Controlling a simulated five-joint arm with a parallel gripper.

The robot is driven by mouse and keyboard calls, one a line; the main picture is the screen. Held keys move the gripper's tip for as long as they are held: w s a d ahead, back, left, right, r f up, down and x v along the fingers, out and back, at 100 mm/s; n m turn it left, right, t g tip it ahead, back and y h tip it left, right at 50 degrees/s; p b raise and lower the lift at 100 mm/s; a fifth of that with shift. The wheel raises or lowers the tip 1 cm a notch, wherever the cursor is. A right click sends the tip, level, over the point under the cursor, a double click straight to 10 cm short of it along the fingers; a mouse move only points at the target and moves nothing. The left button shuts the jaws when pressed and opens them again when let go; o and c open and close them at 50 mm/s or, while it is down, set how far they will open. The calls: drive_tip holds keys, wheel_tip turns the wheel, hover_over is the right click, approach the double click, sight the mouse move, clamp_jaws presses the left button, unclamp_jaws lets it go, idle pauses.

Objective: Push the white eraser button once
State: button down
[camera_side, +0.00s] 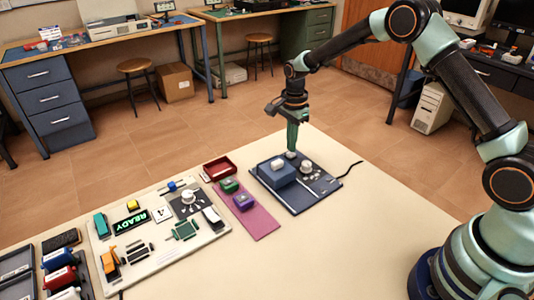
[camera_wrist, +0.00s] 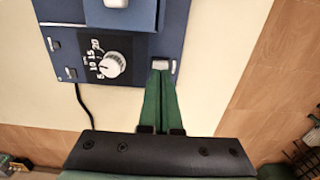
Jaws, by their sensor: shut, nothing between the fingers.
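A dark blue device (camera_side: 306,200) lies at the right end of the row on the table. A small white rectangular button (camera_wrist: 160,64) sits at its edge in the wrist view. My gripper (camera_wrist: 161,76) is shut and empty, its green fingertips at that button's near edge; I cannot tell whether they touch. In the side view my gripper (camera_side: 291,151) points down at the device's far edge. A larger white block (camera_side: 278,163) sits on the device's raised blue box (camera_side: 277,175); it is partly cut off in the wrist view (camera_wrist: 116,2).
A white dial knob (camera_wrist: 112,65) stands left of the small button; it shows also in the side view (camera_side: 307,165). A purple strip (camera_side: 252,214), a red tray (camera_side: 218,167) and a white panel (camera_side: 205,235) lie to the left.

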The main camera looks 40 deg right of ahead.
drive_tip(key=shift+f, duration=0.7)
idle(0.4)
drive_tip(key=shift+r, duration=3.5)
